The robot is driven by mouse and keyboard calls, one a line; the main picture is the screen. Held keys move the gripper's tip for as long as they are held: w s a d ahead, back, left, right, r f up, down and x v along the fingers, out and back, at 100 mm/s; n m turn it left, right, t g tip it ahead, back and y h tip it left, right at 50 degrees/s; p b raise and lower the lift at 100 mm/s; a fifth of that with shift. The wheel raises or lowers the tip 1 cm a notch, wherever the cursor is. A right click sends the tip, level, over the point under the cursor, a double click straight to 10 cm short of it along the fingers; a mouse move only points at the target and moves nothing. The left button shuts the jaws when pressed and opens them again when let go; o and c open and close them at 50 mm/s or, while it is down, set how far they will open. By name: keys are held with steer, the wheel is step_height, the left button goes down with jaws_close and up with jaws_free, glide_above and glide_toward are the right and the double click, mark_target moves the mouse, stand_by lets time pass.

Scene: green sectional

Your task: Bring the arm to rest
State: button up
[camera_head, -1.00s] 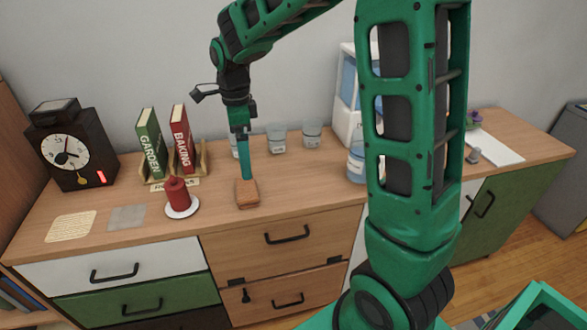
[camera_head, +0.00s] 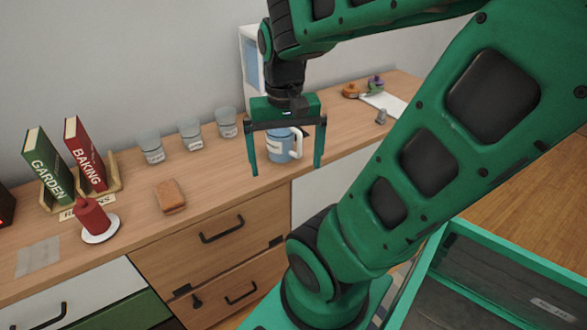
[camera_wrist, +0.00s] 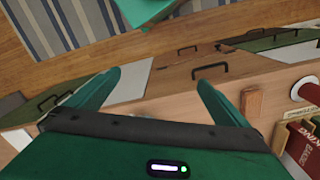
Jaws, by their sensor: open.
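My gripper (camera_head: 285,172) is open and empty in the head view, its two fingers pointing down and spread wide. It hangs above the front edge of the wooden counter, in front of a blue mug (camera_head: 282,148) with a white handle; the mug shows between the fingers, and I cannot tell the exact gap. In the wrist view the open fingers of my gripper (camera_wrist: 158,85) have nothing between them, with drawer fronts and floor beyond. A small brown block (camera_head: 170,195) lies on the counter left of the gripper; it also shows in the wrist view (camera_wrist: 252,103).
A white and blue dispenser (camera_head: 250,62) stands behind my gripper. Drawers with black handles (camera_head: 222,230) are below.

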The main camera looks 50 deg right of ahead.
steer(key=s+n, duration=0.1)
steer(key=s+f, duration=0.1)
steer(key=s, duration=0.1)
steer(key=shift+s+a+n, duration=0.15)
steer(key=shift+s+n, duration=0.15)
steer(key=shift+n, duration=0.1)
